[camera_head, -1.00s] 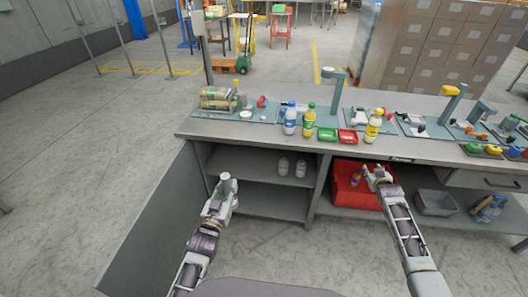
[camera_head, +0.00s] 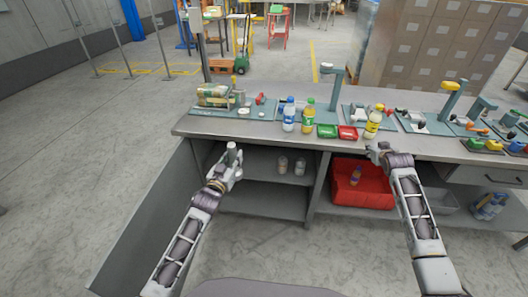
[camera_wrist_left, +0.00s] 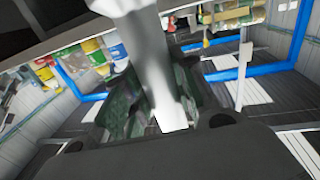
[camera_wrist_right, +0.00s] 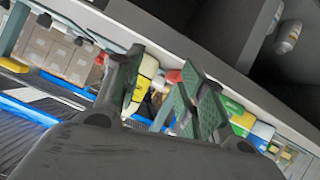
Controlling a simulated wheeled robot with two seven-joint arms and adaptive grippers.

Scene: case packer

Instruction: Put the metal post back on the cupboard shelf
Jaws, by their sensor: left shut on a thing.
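My left gripper (camera_head: 226,170) is shut on the metal post (camera_head: 232,149), a grey cylinder held roughly upright at the left front of the open cupboard. In the left wrist view the post (camera_wrist_left: 150,58) stands large and blurred between the fingers. The cupboard shelf (camera_head: 262,201) lies behind and right of this gripper, below the counter. My right gripper (camera_head: 377,150) is by the counter's front edge above the red bin. In the right wrist view its fingers (camera_wrist_right: 160,95) are apart with nothing between them.
Two small pale bottles (camera_head: 283,164) stand inside the cupboard. A red bin (camera_head: 362,187) and a grey bin (camera_head: 440,200) sit to the right under the counter (camera_head: 250,132). Bottles, a green tray (camera_head: 327,131) and fixtures crowd the countertop. The floor in front is clear.

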